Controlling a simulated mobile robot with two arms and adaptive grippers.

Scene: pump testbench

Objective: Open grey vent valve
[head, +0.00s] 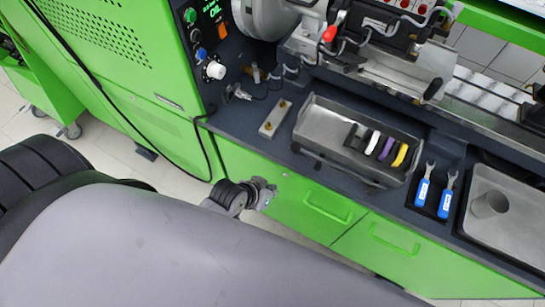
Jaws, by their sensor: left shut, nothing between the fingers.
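No part is clearly readable as the grey vent valve at this size. Small metal fittings (240,93) with hoses sit at the left end of the dark bench top, under the control panel, and one may be a valve. A red-handled lever (329,34) stands on the machine above the tray. My left gripper (268,193) is shut and empty, in front of the green drawers below the bench edge. It is apart from all the fittings. My large grey arm link covers the lower left. My right gripper is out of view.
A metal tray (318,124) holds black, white, purple and yellow pieces. Two blue-handled wrenches (421,192) lie in a holder to its right. A grey cup (489,204) stands in another tray. A black cable hangs over the bench's left edge.

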